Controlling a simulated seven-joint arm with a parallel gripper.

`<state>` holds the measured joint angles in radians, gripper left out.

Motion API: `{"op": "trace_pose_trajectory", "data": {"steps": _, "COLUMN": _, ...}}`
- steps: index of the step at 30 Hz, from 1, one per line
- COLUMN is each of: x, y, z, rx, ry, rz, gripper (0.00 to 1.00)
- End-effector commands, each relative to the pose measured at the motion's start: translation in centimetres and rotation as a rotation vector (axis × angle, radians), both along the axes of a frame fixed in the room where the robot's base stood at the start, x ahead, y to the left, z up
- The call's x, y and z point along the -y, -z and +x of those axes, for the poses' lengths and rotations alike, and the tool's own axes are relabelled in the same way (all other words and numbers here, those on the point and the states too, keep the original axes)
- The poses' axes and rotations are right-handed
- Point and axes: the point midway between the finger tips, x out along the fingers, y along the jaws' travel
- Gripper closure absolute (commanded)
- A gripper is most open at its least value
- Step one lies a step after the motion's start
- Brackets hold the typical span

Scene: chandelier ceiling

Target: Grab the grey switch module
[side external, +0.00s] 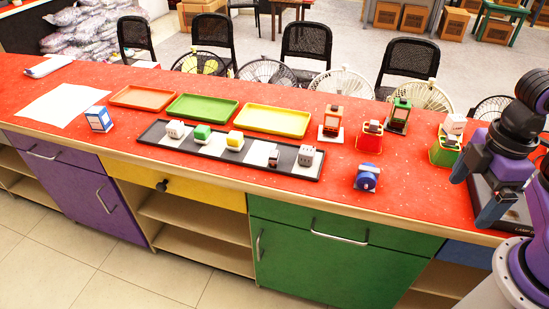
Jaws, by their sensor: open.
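A long black tray (215,153) lies on the red counter and holds a row of small modules. A grey block-like module (306,156) stands near its right end. A whitish-grey module (175,129) stands at its left end. Between them are a green module (203,134), a yellow module (235,140) and a small dark and red one (273,158). From this view I cannot tell for sure which grey one is the switch module. My gripper (475,189) is open and empty above the counter's right end, well to the right of the tray and apart from it.
Orange (143,97), green (202,107) and yellow (272,119) trays lie behind the black tray. The counter's front strip is mostly clear.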

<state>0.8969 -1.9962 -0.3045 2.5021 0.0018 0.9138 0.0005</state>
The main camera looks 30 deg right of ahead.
Motion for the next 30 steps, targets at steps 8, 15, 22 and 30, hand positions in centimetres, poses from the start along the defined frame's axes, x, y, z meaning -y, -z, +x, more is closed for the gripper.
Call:
{"op": "trace_pose_trajectory", "data": {"steps": 8, "x": 0.0, "y": 0.0, "z": 0.0, "rx": 0.000, "ry": 0.000, "rz": 0.000, "gripper": 0.04}}
{"op": "trace_pose_trajectory", "data": {"steps": 15, "x": 0.0, "y": 0.0, "z": 0.0, "rx": 0.000, "ry": 0.000, "rz": 0.000, "gripper": 0.24}}
{"op": "trace_pose_trajectory", "data": {"steps": 22, "x": 0.0, "y": 0.0, "z": 0.0, "rx": 0.000, "ry": 0.000, "rz": 0.000, "gripper": 0.40}}
{"op": "trace_pose_trajectory", "data": {"steps": 30, "x": -1.0, "y": 0.2, "z": 2.0, "rx": 0.023, "ry": -0.054, "rz": -0.059, "gripper": 0.40}}
